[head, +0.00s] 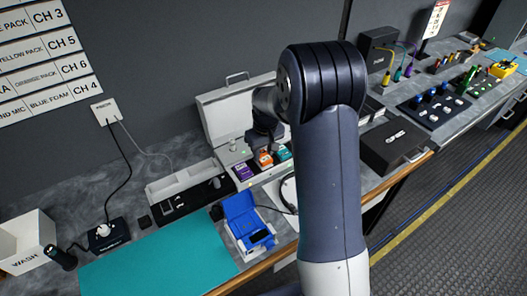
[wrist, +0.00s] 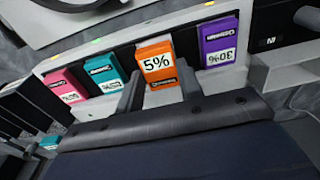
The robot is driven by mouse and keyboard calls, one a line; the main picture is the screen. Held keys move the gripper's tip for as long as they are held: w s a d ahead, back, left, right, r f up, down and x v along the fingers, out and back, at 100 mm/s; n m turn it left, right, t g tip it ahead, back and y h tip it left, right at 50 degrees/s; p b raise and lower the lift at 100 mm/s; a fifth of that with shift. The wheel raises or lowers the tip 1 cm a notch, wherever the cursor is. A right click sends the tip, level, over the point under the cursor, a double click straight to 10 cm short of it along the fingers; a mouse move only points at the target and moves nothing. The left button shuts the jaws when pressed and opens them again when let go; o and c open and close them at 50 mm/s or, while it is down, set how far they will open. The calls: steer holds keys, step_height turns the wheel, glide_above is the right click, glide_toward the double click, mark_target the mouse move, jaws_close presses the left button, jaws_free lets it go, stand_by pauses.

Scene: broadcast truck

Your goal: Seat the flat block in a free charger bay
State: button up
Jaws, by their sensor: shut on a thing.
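The orange block (wrist: 157,62), marked 5%, stands in line with the other blocks at the charger (wrist: 85,50). My gripper (wrist: 160,92) is shut on it, one finger on each side. I cannot tell whether the block is fully down in its bay. In the wrist view a pink block (wrist: 62,88) and a teal block (wrist: 105,76) are left of it, and a purple block (wrist: 217,45) is right of it. In the head view the orange block (head: 265,158) sits between the purple block (head: 243,171) and the teal block (head: 283,152); my arm hides the charger's right part.
A teal mat (head: 160,262) lies at the front left, clear on top. A white WASH bin (head: 27,240) is far left. A black box (head: 397,147) is right of my arm.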

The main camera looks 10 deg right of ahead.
mark_target(265, 159)
steer(key=shift+f+b, duration=0.6)
steer(key=shift+f, duration=0.15)
steer(key=o, duration=1.1)
steer(key=shift+o, duration=0.2)
steer(key=shift+r, duration=0.15)
step_height(265, 159, up, 10)
steer(key=s+b, duration=0.1)
steer(key=shift+d+r, duration=0.15)
steer(key=shift+r, duration=0.1)
steer(key=f, duration=0.3)
steer(key=f+p, duration=0.1)
steer(key=f, duration=0.2)
steer(key=w+f, duration=0.1)
steer(key=f, duration=0.3)
steer(key=shift+a+p, duration=0.2)
steer(key=shift+p, duration=0.2)
steer(key=shift+r, duration=0.15)
